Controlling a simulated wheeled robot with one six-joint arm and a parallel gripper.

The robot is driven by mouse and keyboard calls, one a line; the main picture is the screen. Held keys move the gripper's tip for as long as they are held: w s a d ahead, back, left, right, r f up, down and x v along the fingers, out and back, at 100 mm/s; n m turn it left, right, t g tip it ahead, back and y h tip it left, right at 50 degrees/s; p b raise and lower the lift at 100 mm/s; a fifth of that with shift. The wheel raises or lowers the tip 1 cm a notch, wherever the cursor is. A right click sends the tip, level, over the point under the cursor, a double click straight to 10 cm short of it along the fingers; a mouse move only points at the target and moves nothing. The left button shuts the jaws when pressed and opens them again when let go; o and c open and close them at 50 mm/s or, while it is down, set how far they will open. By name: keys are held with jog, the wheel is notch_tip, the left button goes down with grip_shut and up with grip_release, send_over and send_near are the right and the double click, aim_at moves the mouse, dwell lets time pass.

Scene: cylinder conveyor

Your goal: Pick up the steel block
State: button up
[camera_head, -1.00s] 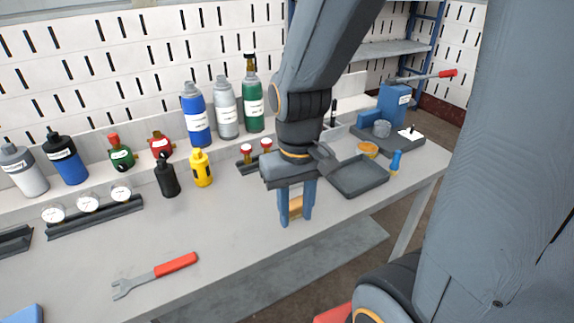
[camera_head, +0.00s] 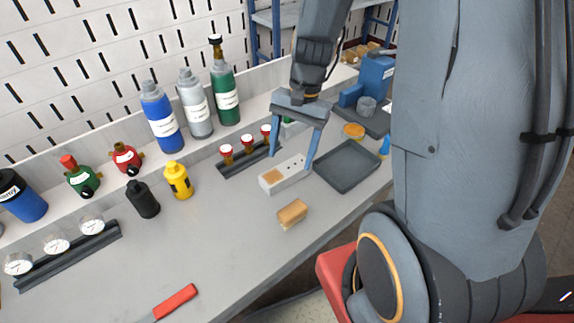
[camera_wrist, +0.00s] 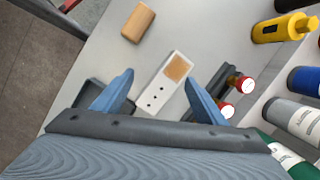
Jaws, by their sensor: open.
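A pale grey block with a tan patch and several dark holes (camera_head: 285,176), which looks like the steel block, lies flat on the bench. In the wrist view the pale block (camera_wrist: 159,92) shows between and beyond my finger tips. My gripper (camera_head: 291,162) is open and empty, fingers pointing down over the pale block, one finger towards each side. In the wrist view my gripper (camera_wrist: 159,78) has its fingers wide apart. Whether a finger touches the block I cannot tell.
A wooden block (camera_head: 293,213) lies just in front of the pale block. A dark tray (camera_head: 347,167) is to its right.

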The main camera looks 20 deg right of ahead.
aim_at(286, 169)
jog(key=w+m+p, duration=0.1)
jog(key=w+d+f+m+y, duration=0.1)
jog(key=m, duration=0.1)
jog(key=w+m+p, duration=0.1)
jog(key=shift+w+d+f+m+y+p, duration=0.1)
jog(key=shift+d+f+m+y+p, duration=0.05)
jog(key=shift+d+m+y+p, duration=0.2)
jog(key=shift+w+f+m+p, duration=0.3)
jog(key=shift+w+f+m, duration=0.05)
jog(key=shift+m, duration=0.2)
jog(key=shift+x, duration=1.15)
jog(key=x, duration=0.1)
jog(key=p+x, duration=0.1)
jog(key=x, duration=0.1)
jog(key=p+x, duration=0.1)
jog(key=shift+s+d+f, duration=0.2)
jog(key=shift+s, duration=0.1)
jog(key=shift+a+f, duration=0.2)
jog(key=shift+f, duration=0.4)
jog(key=shift+c, duration=0.5)
jog(key=c, duration=1.3)
jog(key=shift+r, duration=0.1)
